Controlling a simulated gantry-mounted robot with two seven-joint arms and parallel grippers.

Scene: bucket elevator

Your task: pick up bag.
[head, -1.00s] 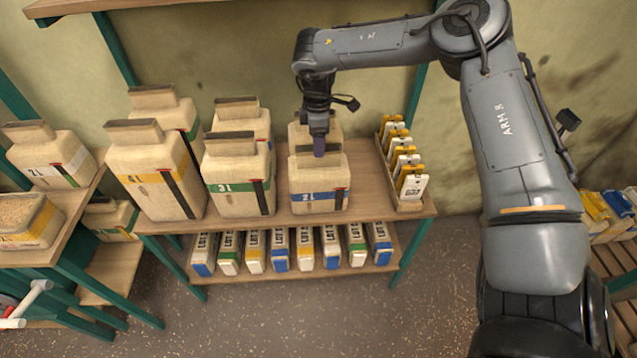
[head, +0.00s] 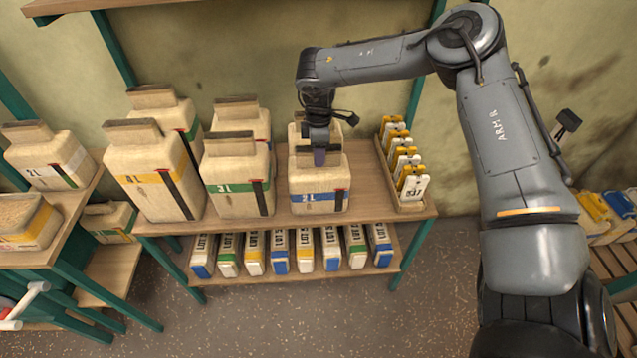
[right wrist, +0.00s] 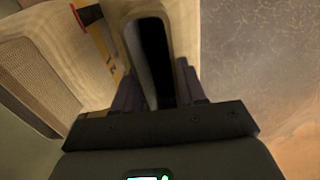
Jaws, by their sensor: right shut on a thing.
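A cream bag with a blue band and a 2L label (head: 319,196) stands upright on the upper shelf, at the right end of the front row. My right gripper (head: 319,158) comes down from above onto its top. It is shut on the bag's folded dark top. In the right wrist view the two fingers of this gripper (right wrist: 157,82) sit either side of the pale, dark-centred top of the bag (right wrist: 152,50). The bag still rests on the shelf. My left gripper is in neither view.
Bags with green (head: 238,188) and yellow (head: 155,188) bands stand to the left; another is close behind. A tray of tags (head: 405,206) is at the right. Several slim cartons (head: 279,252) line the lower shelf.

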